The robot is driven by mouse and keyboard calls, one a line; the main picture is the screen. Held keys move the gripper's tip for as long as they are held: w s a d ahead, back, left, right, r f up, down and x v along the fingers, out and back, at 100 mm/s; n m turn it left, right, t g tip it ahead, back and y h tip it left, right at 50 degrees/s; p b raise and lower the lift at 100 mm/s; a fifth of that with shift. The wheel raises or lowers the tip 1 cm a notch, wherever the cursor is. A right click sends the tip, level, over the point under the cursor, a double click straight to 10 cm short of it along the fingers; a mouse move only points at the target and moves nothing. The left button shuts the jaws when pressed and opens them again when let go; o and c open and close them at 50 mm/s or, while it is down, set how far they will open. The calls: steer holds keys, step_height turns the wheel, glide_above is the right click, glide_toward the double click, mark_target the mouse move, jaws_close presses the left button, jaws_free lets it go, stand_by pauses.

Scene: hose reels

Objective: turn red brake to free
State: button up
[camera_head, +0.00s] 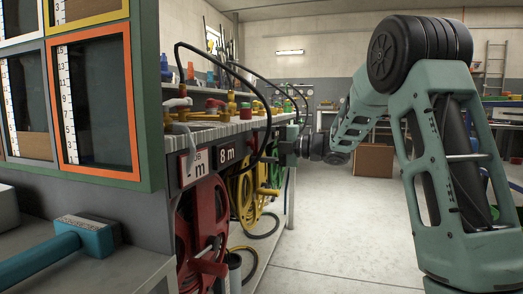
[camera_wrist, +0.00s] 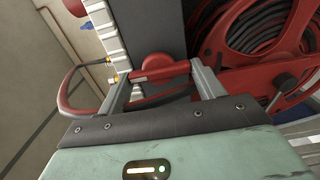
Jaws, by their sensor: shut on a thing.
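In the wrist view my gripper (camera_wrist: 163,76) has its two fingers on either side of a red bar (camera_wrist: 160,72), which I take to be the red brake. The bar spans the gap between the fingertips, and a rounded red part shows just behind it. A red reel (camera_wrist: 232,82) wound with dark hose fills the right of that view. In the head view my gripper (camera_head: 291,146) is by the bench's front edge; its fingertips and the brake are too small or hidden to make out.
A red reel (camera_head: 205,222) and a yellow hose reel (camera_head: 245,196) hang under the bench (camera_head: 225,126). A black hose (camera_head: 215,48) arches above it. An orange-framed panel (camera_head: 97,100) and a teal-handled mallet (camera_head: 85,238) are at left.

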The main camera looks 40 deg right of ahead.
steer(key=shift+f, duration=0.1)
stand_by(0.3)
steer(key=o, duration=1)
steer(key=p+v, duration=0.4)
steer(key=v, duration=1.3)
steer(key=shift+s+d, duration=0.2)
